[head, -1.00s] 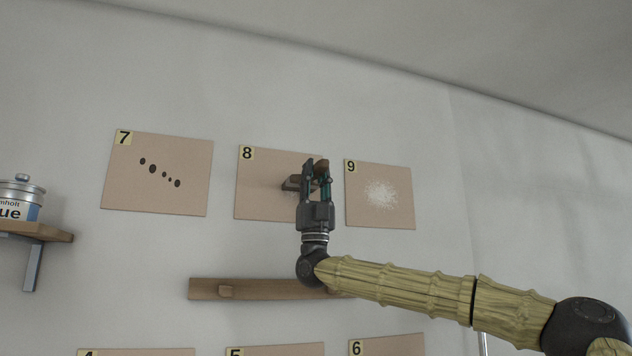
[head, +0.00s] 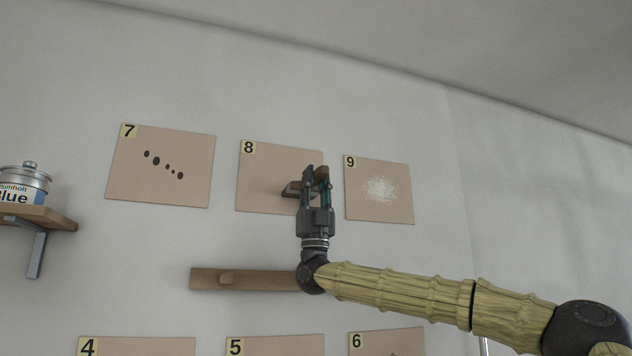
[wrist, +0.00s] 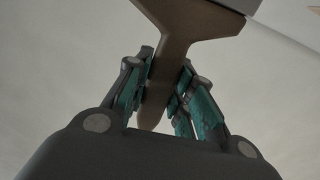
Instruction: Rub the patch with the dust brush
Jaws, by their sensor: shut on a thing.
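My gripper (head: 315,190) is raised in front of tile 8 (head: 262,168) in the head view. It is shut on the brown dust brush (wrist: 182,40), whose handle sits between the teal finger pads in the wrist view. The brush head widens at the top of that view. In the head view only a bit of the brush (head: 292,188) shows beside the fingers. A white speckled patch (head: 381,189) is on tile 9 (head: 405,212), to the right of my gripper. I cannot tell whether the brush touches tile 8.
Tile 7 (head: 195,185) with dark oval spots hangs at left. A can labelled Blue (head: 24,186) stands on a bracketed shelf (head: 55,217) at far left. A wooden rail (head: 255,280) is below my gripper, partly behind my arm. Tiles 4 (head: 140,348), 5 (head: 280,346) and 6 (head: 375,345) are lower.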

